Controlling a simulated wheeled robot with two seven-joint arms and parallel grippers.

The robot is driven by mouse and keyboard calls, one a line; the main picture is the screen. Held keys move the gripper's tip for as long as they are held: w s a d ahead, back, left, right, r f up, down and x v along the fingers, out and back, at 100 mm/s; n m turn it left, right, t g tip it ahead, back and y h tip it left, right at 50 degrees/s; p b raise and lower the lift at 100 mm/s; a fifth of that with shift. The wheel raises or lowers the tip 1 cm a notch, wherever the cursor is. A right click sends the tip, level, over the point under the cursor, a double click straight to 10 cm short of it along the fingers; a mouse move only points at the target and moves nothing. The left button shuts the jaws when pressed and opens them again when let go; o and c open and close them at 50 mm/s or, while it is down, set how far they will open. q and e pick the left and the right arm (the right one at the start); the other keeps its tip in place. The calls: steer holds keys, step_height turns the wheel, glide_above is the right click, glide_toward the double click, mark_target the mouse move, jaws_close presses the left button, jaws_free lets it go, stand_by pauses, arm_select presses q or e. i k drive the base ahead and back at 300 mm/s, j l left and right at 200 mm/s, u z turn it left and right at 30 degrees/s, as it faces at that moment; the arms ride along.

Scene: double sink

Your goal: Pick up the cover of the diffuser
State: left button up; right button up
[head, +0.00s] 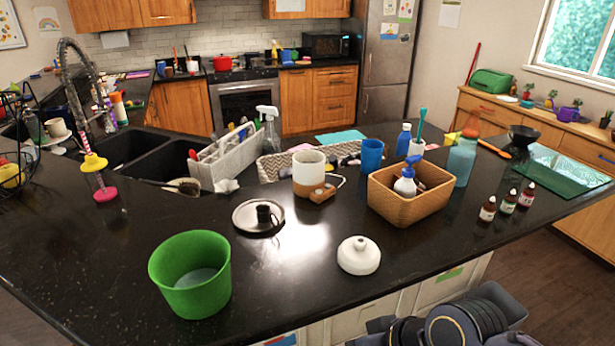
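The diffuser cover (358,255) looks to be the white dome with a small raised spout on top. It lies by itself on the black countertop, near the front edge. The diffuser (309,173) seems to be the white cylinder with a brown base, standing open farther back with a cord and a brown piece beside it. Dark links of my own arm show at the bottom right, below the counter edge. Neither gripper can be seen in the head view.
A green bucket (190,273) stands left of the cover. A round metal tray (242,217) with a small black cup (264,214) lies behind it. A tan basket (377,194) with a spray bottle and small bottles (488,208) are to the right. Counter around the cover is clear.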

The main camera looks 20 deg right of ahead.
mark_target(359, 256)
steer(key=z, duration=1.3)
steer(key=i+l+u, duration=0.45)
steer(key=l, duration=0.35)
steer(key=i+l+u, duration=0.2)
steer(key=l, duration=0.25)
steer(key=i, duration=0.1)
